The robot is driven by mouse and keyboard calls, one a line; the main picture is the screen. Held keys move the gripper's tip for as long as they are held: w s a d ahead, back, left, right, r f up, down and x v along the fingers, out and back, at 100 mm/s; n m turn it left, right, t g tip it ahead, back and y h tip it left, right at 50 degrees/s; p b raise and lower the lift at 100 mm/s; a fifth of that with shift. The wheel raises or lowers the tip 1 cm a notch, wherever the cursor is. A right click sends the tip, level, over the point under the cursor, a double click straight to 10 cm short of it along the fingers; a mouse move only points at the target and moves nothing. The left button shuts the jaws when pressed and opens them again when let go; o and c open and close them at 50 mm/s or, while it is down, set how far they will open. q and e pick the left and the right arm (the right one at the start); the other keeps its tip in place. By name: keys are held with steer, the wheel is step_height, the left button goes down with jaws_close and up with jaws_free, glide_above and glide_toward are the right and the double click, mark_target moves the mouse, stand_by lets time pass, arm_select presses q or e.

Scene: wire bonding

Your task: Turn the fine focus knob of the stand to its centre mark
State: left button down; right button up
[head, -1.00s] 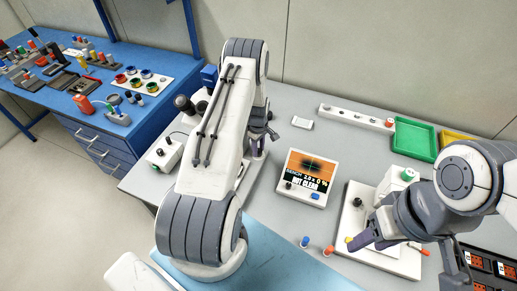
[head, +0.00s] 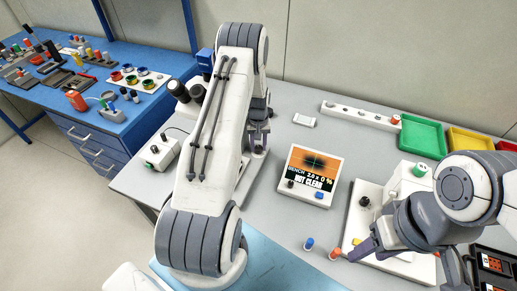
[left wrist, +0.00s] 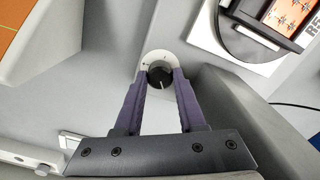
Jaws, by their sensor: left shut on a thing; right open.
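The fine focus knob (left wrist: 160,77) is a small black knob with a white pointer line, on a round white dial (left wrist: 152,60) with small dark marks, in the left wrist view. The pointer line slants toward the lower right. My left gripper (left wrist: 161,83) has its purple fingers closed on either side of the knob. In the head view my left arm mostly hides this gripper and the stand; dark eyepieces (head: 178,91) show left of the arm. My right gripper (head: 362,250) is open and empty by the white unit at the lower right.
A white control box (head: 160,150) is at left. A green tray (head: 424,137) is at the back right.

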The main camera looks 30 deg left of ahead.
mark_target(259, 147)
arm_select(q)
steer(key=m+b, duration=0.1)
steer(key=m, duration=0.2)
steer(key=shift+m+b, duration=0.3)
steer(key=shift+b, duration=0.05)
steer(key=shift+m+b, duration=0.6)
steer(key=shift+m, duration=1.2)
steer(key=c, duration=0.5)
jaws_free()
step_height(259, 147, up, 8)
steer(key=shift+f+b, duration=0.2)
steer(key=shift+b, duration=0.75)
